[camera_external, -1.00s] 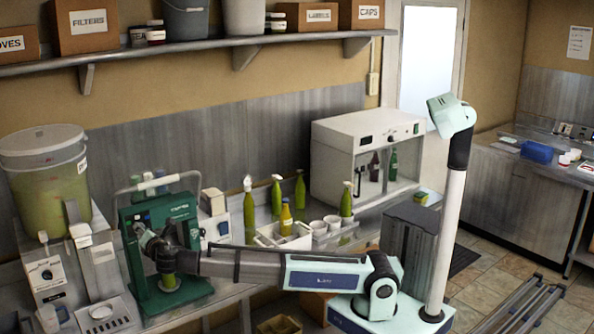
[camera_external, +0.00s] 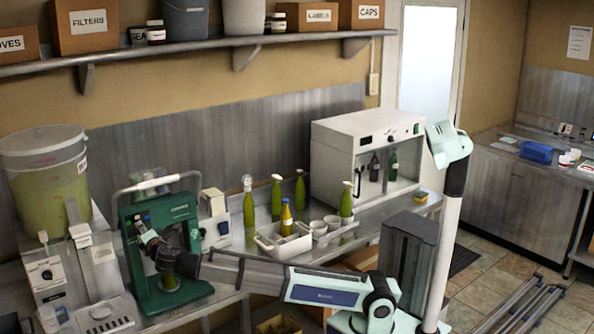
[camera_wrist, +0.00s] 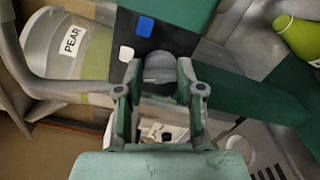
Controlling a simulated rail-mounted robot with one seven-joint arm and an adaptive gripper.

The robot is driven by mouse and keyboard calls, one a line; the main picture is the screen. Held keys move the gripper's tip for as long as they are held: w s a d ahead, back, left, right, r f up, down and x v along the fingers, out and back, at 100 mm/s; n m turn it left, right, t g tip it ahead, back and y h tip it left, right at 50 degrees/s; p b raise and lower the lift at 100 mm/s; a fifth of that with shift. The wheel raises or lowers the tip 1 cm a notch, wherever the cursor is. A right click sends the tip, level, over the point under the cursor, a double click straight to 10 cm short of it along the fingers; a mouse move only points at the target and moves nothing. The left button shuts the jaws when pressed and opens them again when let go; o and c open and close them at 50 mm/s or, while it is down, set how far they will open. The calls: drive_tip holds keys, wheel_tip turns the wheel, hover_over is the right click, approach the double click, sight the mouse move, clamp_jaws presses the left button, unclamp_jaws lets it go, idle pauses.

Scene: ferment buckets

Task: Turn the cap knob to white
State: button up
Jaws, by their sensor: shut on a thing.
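A green capping machine (camera_external: 150,285) with a light handle bar stands on the counter at left in the external view. In the wrist view its black panel (camera_wrist: 180,40) carries a white mark (camera_wrist: 145,26) and a blue mark (camera_wrist: 126,53). A grey round cap knob (camera_wrist: 160,68) sits on this panel between the fingers of my gripper (camera_wrist: 158,82). My gripper is shut on the knob. The knob's pointer is not visible, so I cannot tell which mark it faces. In the external view my wrist hides the knob.
A large bucket (camera_external: 45,195) of green liquid stands left of the machine; the wrist view shows its PEAR label. Several green bottles (camera_external: 250,210), a white caddy (camera_external: 283,245) and a white cabinet (camera_external: 345,135) stand to the right. A shelf (camera_external: 215,43) runs above.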

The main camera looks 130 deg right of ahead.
drive_tip(key=m+b, duration=0.4)
drive_tip(key=b, duration=0.1)
idle(0.4)
drive_tip(key=o, duration=1.1)
drive_tip(key=shift+d, duration=0.1)
drive_tip(key=shift+o, duration=0.2)
drive_tip(key=w+a, duration=0.1)
drive_tip(key=a, duration=1.1)
